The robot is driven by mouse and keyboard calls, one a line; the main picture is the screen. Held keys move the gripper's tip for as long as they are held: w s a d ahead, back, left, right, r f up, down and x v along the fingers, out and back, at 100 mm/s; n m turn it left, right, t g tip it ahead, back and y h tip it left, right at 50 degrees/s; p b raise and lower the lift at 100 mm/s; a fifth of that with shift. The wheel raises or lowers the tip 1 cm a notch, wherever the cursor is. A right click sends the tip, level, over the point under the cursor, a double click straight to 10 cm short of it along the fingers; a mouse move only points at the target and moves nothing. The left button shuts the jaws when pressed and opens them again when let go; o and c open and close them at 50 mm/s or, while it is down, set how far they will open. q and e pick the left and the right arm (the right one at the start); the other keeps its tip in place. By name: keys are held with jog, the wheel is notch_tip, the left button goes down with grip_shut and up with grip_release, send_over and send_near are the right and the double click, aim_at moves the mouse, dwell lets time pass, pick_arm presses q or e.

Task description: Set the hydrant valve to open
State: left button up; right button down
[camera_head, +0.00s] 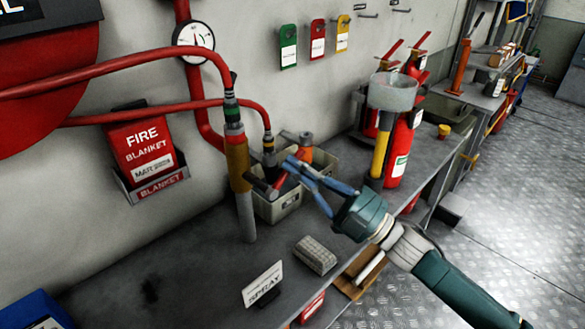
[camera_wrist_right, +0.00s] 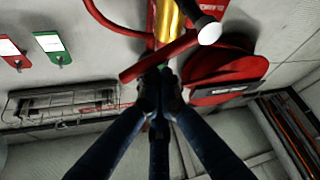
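A brass-coloured nozzle or valve body (camera_head: 237,165) hangs from a red hose over the bench in the head view. The brass body (camera_wrist_right: 172,20) also shows at the top of the wrist view. A dark arm with a red bar (camera_head: 277,185) juts from its side. In the right wrist view the red bar (camera_wrist_right: 160,56) runs slantwise, with a pale round end near the brass. My right gripper (camera_head: 284,172) has blue fingers right by the bar. In its wrist view the fingertips (camera_wrist_right: 158,82) lie close together at the bar; contact and grip are unclear. My left gripper is out of view.
A grey bin (camera_head: 282,208) stands behind the fingers. Red extinguishers (camera_head: 402,150) stand to its right. A grey block (camera_head: 315,255) and a spray sign (camera_head: 262,282) stand on the front of the bench. A pressure gauge (camera_head: 193,42) and fire blanket box (camera_head: 145,150) are on the wall.

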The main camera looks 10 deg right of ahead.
jog(key=shift+w+d+f+m+t+h, duration=0.3)
jog(key=shift+f+m+t+h, duration=0.45)
jog(key=shift+m, duration=1.05)
jog(key=shift+w+d+f+m+t+h, duration=0.25)
jog(key=shift+f+m+t+h, duration=0.6)
jog(key=shift+m, duration=0.95)
jog(key=shift+w+d+f+m+t+h, duration=0.15)
jog(key=shift+d+f+m+t+h, duration=0.2)
jog(key=shift+m+t+h, duration=0.95)
jog(key=shift+f+m+g+y, duration=0.1)
jog(key=shift+m+g+y, duration=0.2)
jog(key=shift+m+y, duration=0.35)
